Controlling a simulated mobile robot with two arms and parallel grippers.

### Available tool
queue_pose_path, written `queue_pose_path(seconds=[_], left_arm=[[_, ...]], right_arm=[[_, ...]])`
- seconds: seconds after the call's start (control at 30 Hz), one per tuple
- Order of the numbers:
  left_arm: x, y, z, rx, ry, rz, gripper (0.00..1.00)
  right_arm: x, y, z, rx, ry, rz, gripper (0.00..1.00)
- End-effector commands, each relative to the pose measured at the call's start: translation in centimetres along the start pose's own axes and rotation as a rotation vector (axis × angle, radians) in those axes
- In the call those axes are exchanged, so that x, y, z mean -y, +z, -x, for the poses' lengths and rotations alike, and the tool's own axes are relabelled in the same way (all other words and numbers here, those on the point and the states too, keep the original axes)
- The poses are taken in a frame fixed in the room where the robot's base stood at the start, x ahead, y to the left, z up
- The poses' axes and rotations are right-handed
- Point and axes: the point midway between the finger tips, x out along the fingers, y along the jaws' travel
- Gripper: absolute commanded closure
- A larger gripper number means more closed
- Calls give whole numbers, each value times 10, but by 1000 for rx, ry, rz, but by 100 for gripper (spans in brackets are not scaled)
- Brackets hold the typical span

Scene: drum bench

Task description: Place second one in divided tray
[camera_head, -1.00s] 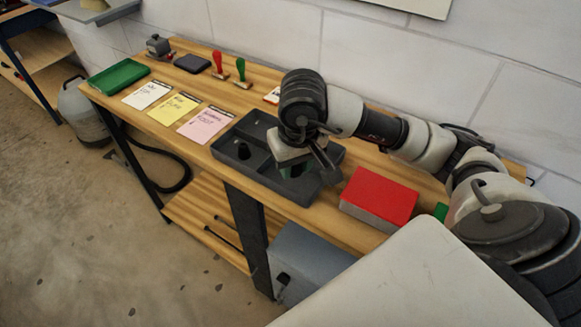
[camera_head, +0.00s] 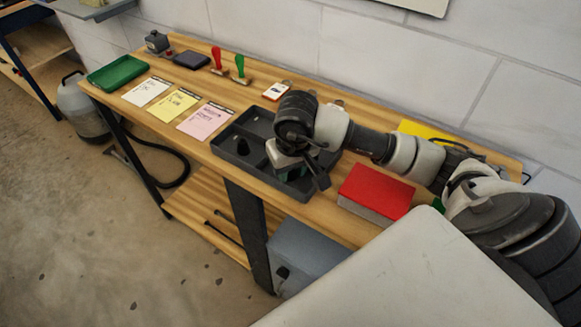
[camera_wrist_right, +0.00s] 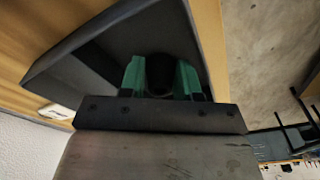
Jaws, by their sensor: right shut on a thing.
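The dark grey divided tray (camera_head: 232,160) sits on the wooden bench, its right part under my right arm. A small black piece (camera_head: 243,147) stands in its left compartment. My right gripper (camera_head: 291,172) is over the right part of the tray, pointing down. In the right wrist view its green fingers (camera_wrist_right: 160,80) are shut on a dark round piece (camera_wrist_right: 159,70), seen end-on inside the tray outline. I cannot tell whether this piece touches the tray floor. My left gripper is not in view.
A red-topped box (camera_head: 377,192) stands right of the tray. White, yellow and pink cards (camera_head: 205,121) lie to its left. A green tray (camera_head: 118,74), a red stamp (camera_head: 217,60) and a green stamp (camera_head: 240,68) are farther left. A wall runs behind.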

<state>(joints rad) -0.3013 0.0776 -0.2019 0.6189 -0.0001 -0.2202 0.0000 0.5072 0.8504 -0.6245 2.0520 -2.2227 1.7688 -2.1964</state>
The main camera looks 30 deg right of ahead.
Motion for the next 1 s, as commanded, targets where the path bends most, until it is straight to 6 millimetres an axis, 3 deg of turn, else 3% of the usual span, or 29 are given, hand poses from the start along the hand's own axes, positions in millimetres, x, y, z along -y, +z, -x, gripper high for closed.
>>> queue_pose_path(seconds=[0.1,0.5,1.0], left_arm=[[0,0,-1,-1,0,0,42],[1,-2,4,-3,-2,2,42],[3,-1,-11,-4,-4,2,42]], right_arm=[[0,0,0,0,0,0,57],[0,-1,7,-3,0,1,57],[0,-1,106,-4,-1,1,57]])
